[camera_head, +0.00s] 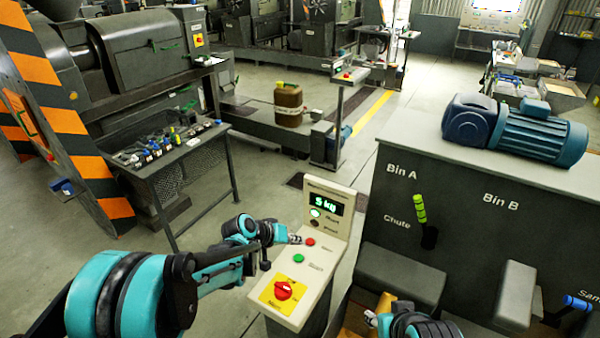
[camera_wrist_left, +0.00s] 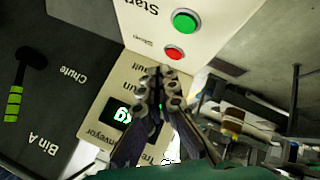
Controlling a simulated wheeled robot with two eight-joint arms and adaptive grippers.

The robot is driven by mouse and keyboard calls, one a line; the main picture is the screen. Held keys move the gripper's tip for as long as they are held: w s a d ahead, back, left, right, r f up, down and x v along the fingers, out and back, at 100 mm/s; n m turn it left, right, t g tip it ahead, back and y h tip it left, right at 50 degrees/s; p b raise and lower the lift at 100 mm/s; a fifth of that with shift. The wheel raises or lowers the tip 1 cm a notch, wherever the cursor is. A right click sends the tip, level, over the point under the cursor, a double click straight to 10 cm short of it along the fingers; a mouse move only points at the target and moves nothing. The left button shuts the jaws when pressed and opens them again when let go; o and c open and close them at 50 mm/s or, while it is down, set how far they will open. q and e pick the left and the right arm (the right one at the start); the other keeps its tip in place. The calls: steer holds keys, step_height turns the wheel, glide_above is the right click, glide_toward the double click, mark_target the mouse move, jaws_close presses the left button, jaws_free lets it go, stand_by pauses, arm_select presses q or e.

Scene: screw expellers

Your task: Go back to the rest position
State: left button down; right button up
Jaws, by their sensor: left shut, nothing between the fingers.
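My left gripper (camera_head: 296,239) is shut and empty. Its tip is close to the small red button (camera_head: 310,242) on the pale control panel (camera_head: 335,195); I cannot tell whether they touch. In the left wrist view the closed fingers (camera_wrist_left: 160,82) point towards the red button (camera_wrist_left: 173,53), with the green button (camera_wrist_left: 185,22) beyond it. The panel also carries a lit green display (camera_head: 327,203), a green button (camera_head: 299,258) and a red knob (camera_head: 284,290) on a yellow plate. My right gripper (camera_head: 371,318) shows only partly at the bottom edge, and its fingers are unclear.
A dark cabinet (camera_head: 450,215) marked Bin A and Bin B stands on the right, with a blue motor (camera_head: 515,130) on top. A black table (camera_head: 165,165) with small parts stands at the left, before an orange-striped machine. Open floor (camera_head: 225,215) lies between.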

arm_select(q)
steer(key=s+a+r+y+b, duration=0.2)
steer(key=s+a, duration=0.2)
steer(key=s, duration=0.3)
steer(key=s+a+r+y+b, duration=0.1)
steer(key=s+a+r+b, duration=0.2)
steer(key=s, duration=0.4)
steer(key=s+a+f+y+b, duration=0.1)
steer(key=s+a+f+y, duration=0.1)
steer(key=s+a, duration=0.2)
steer(key=s+a+f+t+y+b, duration=0.1)
steer(key=s+a, duration=0.4)
steer(key=s, duration=0.5)
step_height(320, 180, down, 2)
steer(key=shift+s+f+n+y+b, duration=0.2)
steer(key=shift+n+y+b, duration=0.15)
steer(key=shift+b, duration=0.25)
